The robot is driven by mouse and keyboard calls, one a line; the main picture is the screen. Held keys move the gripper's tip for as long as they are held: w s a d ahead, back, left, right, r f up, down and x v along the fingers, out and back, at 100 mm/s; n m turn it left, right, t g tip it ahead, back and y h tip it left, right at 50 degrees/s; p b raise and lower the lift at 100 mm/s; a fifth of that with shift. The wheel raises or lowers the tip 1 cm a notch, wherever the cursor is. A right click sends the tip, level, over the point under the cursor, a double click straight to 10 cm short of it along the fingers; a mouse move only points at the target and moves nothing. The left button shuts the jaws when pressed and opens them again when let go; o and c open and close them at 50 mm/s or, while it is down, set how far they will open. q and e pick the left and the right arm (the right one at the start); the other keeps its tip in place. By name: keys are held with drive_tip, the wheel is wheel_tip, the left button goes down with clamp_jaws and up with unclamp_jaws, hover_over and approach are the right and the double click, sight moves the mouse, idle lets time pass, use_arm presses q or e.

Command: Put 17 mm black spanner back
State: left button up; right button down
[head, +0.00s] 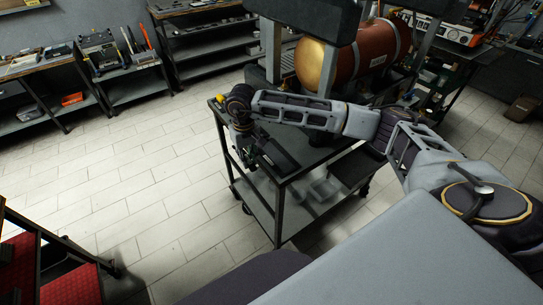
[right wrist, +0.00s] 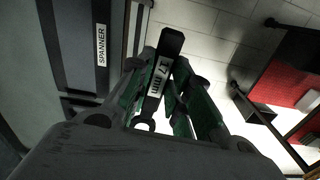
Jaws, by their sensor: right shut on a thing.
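The black spanner (right wrist: 169,46) with a white "17 mm" label stands between the green-padded fingers of my right gripper (right wrist: 158,90) in the right wrist view. The gripper is shut on it. Beside it, to the left, is a dark holder (right wrist: 75,45) with a white "SPANNER" label; the spanner looks apart from it. In the head view my right gripper (head: 252,157) is at the near left edge of the cart top (head: 312,156); the spanner is too small to make out there. My left gripper is not in view.
The wheeled cart has a lower shelf (head: 262,207). A copper boiler (head: 340,62) stands behind it. Workbenches with tools (head: 105,55) line the back wall. A red-floored stair or platform (head: 70,288) is at the lower left. The tiled floor left of the cart is clear.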

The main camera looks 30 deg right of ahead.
drive_tip(key=shift+w+a, duration=0.1)
drive_tip(key=shift+a+f, duration=0.1)
drive_tip(key=shift+f, duration=0.45)
drive_tip(key=shift+s+d+f+b, duration=0.45)
drive_tip(key=shift+d+f, duration=0.15)
drive_tip(key=shift+d, duration=0.05)
drive_tip(key=d+r, duration=0.1)
drive_tip(key=w+d+r+m+b, duration=0.1)
drive_tip(key=d, duration=0.1)
drive_tip(key=w+d+r+m+b, duration=0.1)
drive_tip(key=d, duration=0.1)
drive_tip(key=shift+d, duration=0.2)
drive_tip(key=s+d+r+m, duration=0.1)
drive_tip(key=d+r+m, duration=0.2)
drive_tip(key=m, duration=0.7)
wheel_tip(320, 180, up, 2)
drive_tip(key=shift+s+d+r+m, duration=0.15)
drive_tip(key=shift+s+d+m, duration=0.1)
drive_tip(key=shift+m, duration=0.05)
